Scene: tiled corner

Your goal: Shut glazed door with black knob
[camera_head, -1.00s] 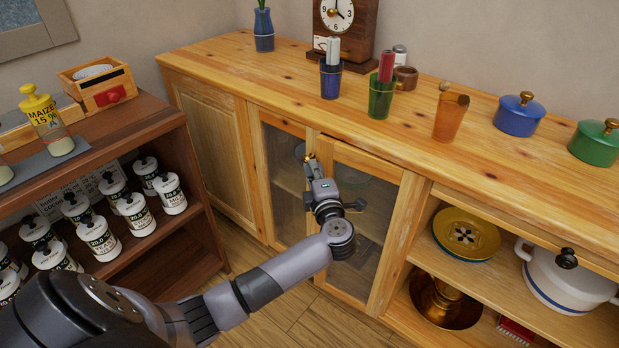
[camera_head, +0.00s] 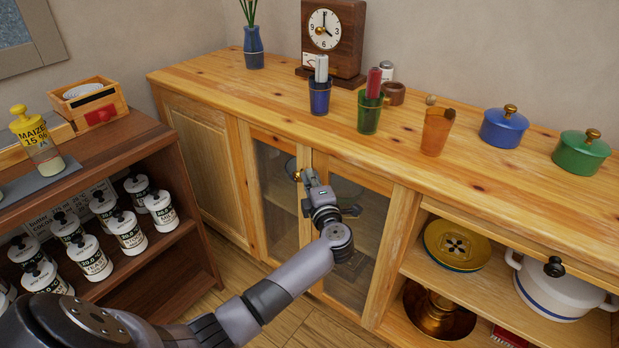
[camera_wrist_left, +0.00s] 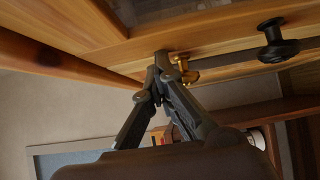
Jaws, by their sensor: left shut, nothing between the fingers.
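The cabinet has two glazed doors side by side, a left one (camera_head: 277,185) and a right one (camera_head: 368,215). The right one looks near its frame, but I cannot tell if it is flush. In the left wrist view a black knob (camera_wrist_left: 277,38) sits on a wooden door rail, with a brass knob (camera_wrist_left: 184,70) left of it. Both knobs are hard to make out in the head view. My left gripper (camera_head: 299,177) is shut and empty at the upper meeting edges of the doors. In the left wrist view its fingertips (camera_wrist_left: 163,62) are beside the brass knob; contact is unclear.
The cabinet top holds a blue cup (camera_head: 320,95), a green cup (camera_head: 369,113), an orange cup (camera_head: 436,131) and lidded pots. An open shelf with plates (camera_head: 460,245) and a white pot (camera_head: 555,290) is right. A dark brown shelf unit (camera_head: 150,275) stands left.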

